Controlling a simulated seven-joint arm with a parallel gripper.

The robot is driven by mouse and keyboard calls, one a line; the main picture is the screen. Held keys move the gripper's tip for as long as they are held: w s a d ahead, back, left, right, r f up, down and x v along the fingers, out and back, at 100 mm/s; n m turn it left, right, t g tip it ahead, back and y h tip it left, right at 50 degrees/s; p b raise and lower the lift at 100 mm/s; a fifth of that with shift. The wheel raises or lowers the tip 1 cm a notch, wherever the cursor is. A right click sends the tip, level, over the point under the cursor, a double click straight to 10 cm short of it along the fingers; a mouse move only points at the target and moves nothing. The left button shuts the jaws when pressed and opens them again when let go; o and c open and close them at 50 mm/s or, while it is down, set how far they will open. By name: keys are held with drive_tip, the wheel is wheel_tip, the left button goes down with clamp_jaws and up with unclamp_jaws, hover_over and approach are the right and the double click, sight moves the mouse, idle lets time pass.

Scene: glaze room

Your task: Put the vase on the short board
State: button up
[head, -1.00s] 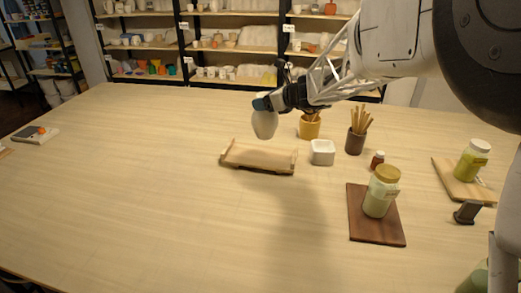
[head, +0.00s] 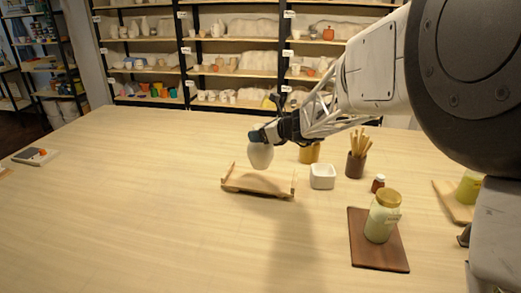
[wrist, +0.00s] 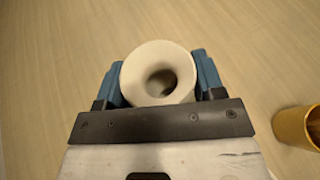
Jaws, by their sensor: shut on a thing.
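A pale grey-white vase (head: 260,156) is held upright in my gripper (head: 262,137). In the wrist view the vase's round open mouth (wrist: 158,74) sits between the two blue fingers (wrist: 160,80), which are shut on it. In the head view the vase appears over the back edge of a light wooden board with raised ends (head: 258,188). I cannot tell if it touches that board. A dark brown board (head: 368,259) stands to the right with a lidded green jar (head: 380,222) on it. Another light board (head: 452,205) lies at the far right.
A white square bowl (head: 322,177), a yellow cup (head: 309,154), a dark cup of sticks (head: 356,164) and a small brown bottle (head: 378,183) stand right of the vase. A grey-white item (head: 34,156) lies far left. The table's left and front are clear.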

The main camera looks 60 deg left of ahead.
sight(261, 146)
drive_tip(key=shift+f, duration=2.7)
drive_tip(key=o, duration=1.6)
drive_tip(key=shift+f, duration=0.1)
drive_tip(key=shift+r, duration=0.2)
drive_tip(key=v, duration=1.2)
